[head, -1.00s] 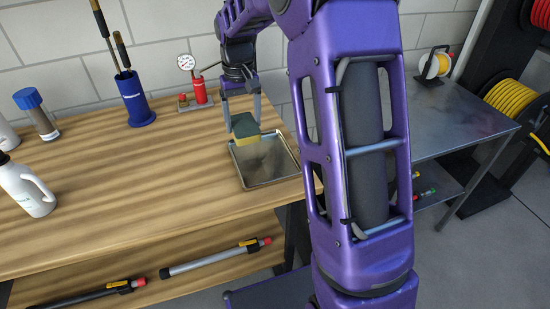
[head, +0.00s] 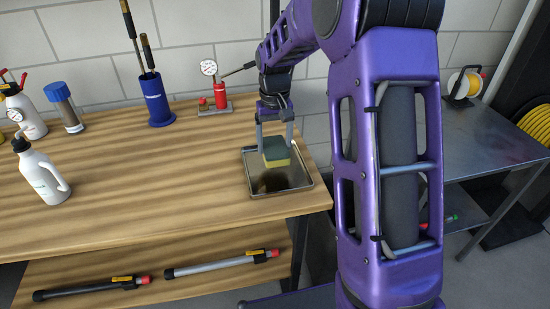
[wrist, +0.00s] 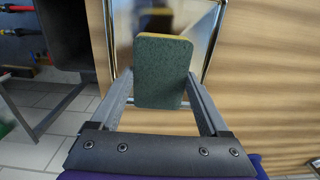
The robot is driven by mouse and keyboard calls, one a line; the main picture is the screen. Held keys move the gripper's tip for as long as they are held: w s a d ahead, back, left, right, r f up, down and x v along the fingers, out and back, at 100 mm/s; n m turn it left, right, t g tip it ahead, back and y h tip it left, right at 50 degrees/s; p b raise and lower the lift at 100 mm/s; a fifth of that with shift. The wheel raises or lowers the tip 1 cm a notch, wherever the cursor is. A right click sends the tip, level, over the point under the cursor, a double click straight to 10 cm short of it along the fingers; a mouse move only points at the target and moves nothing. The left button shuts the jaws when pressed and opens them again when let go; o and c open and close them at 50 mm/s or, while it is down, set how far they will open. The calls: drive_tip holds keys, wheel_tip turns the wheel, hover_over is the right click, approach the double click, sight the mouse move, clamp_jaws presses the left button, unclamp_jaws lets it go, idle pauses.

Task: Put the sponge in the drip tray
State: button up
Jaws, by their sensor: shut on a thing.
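The sponge (head: 277,151), dark green on top with a yellow layer under it, is between the fingers of my gripper (head: 275,147). My gripper is shut on it and holds it over the back half of the drip tray (head: 283,185), a shallow shiny metal tray near the table's right end. A dark reflection shows in the tray below the sponge. I cannot tell how small the gap to the tray floor is. In the wrist view, the sponge's green face (wrist: 162,72) lies between both fingers (wrist: 160,88), with the tray's rim (wrist: 213,42) behind.
A blue holder (head: 158,108) with long-handled tools and a red pump with a gauge (head: 220,97) stand behind the tray. White bottles (head: 42,175) stand at the left. The wooden table (head: 165,195) is clear left of the tray. A metal side table (head: 485,140) is at the right.

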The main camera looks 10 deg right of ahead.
sight(275, 146)
drive_tip(key=shift+f+b, duration=0.35)
drive_tip(key=shift+f, duration=1.85)
drive_tip(key=shift+f, duration=0.1)
drive_tip(key=shift+f, duration=0.15)
drive_tip(key=o, duration=1.2)
drive_tip(key=shift+c, duration=0.2)
wheel_tip(275, 146, up, 12)
drive_tip(key=shift+r+p, duration=0.25)
drive_tip(key=shift+p, duration=0.8)
